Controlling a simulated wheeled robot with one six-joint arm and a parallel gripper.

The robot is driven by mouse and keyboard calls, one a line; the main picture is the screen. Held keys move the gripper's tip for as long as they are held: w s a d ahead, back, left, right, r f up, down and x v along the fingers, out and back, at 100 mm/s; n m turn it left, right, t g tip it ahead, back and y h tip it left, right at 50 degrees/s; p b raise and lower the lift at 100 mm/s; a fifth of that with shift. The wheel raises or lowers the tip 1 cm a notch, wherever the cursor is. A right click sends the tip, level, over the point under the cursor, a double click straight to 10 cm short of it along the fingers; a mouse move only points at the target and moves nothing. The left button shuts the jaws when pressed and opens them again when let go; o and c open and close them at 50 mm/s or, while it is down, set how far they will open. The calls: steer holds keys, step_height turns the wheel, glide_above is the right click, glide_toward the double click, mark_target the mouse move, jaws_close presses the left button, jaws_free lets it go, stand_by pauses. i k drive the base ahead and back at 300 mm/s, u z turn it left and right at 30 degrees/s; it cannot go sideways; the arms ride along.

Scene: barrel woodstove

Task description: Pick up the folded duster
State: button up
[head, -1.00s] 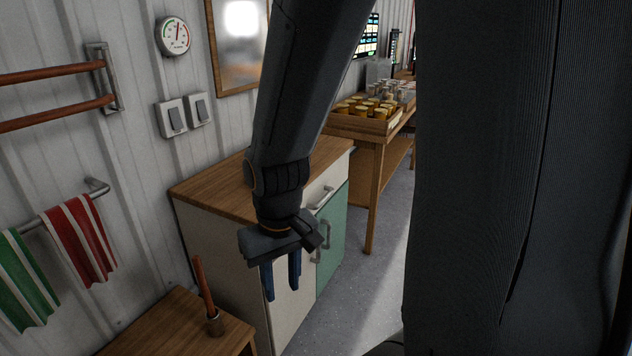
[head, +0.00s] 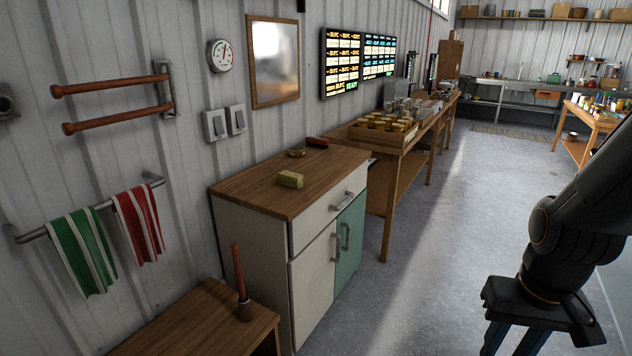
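A small yellow-green block-shaped bundle (head: 290,179), which looks like the folded duster, lies on the wooden top of the cabinet (head: 250,190), near its front edge. Nothing touches it. My gripper (head: 514,343) is at the lower right, over the floor and well away from the cabinet. Its two blue fingers are apart with nothing visible between them; their tips are cut off by the bottom edge of the picture.
A small round item (head: 297,153) and a reddish-brown item (head: 317,142) lie behind the bundle. A low wooden table (head: 195,325) with an upright-handled tool (head: 241,285) stands before the cabinet. Striped towels (head: 82,250) hang at left. The floor (head: 430,260) between is clear.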

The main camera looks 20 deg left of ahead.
mark_target(286, 178)
steer(key=z, duration=0.05)
steer(key=i, duration=2.45)
steer(key=u, duration=1.7)
steer(key=i, duration=0.85)
steer(key=u, duration=0.85)
